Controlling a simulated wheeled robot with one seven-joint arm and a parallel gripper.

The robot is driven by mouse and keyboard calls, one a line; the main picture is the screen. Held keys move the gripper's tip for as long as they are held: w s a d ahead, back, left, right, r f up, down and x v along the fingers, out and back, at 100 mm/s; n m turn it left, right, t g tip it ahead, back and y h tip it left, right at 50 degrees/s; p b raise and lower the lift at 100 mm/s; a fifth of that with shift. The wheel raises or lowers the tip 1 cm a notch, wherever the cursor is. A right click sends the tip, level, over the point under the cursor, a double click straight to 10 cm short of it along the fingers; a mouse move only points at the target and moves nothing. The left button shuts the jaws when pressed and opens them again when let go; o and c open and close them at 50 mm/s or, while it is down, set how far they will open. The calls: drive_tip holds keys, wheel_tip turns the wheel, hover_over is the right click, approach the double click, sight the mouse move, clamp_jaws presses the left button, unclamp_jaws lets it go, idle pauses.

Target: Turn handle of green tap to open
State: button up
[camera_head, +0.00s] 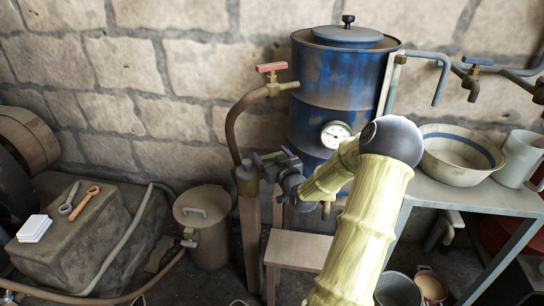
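My gripper (268,160) is at the centre-left, in front of the blue drum's left side, with its fingers pointing left. It is close to the top of a post with a dark cap (247,176); I cannot tell whether they touch. The fingers are small and dark, and their gap does not show clearly. No clearly green tap handle is visible. A tap with a red handle (272,67) joins the drum's upper left to a curved brown pipe. A tap with a blue handle (478,62) is at the upper right. My arm hides part of the drum's front.
The blue drum (330,80) has a gauge (335,134). A table (440,195) at the right holds a bowl (461,155) and a jug (521,158). A lidded metal can (204,226) and a stone block with wrenches (78,203) are at the left. A stool (296,248) stands below my gripper.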

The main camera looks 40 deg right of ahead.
drive_tip(key=shift+y+p, duration=0.3)
drive_tip(key=shift+p, duration=0.05)
drive_tip(key=shift+n, duration=0.3)
drive_tip(key=o, duration=0.7)
drive_tip(key=p+v, duration=0.1)
drive_tip(key=v, duration=0.4)
drive_tip(key=p+v, duration=0.1)
drive_tip(key=v, duration=1.1)
drive_tip(key=shift+s+d+f+p, duration=0.2)
drive_tip(key=shift+s+p, duration=0.05)
drive_tip(key=shift+p, duration=0.15)
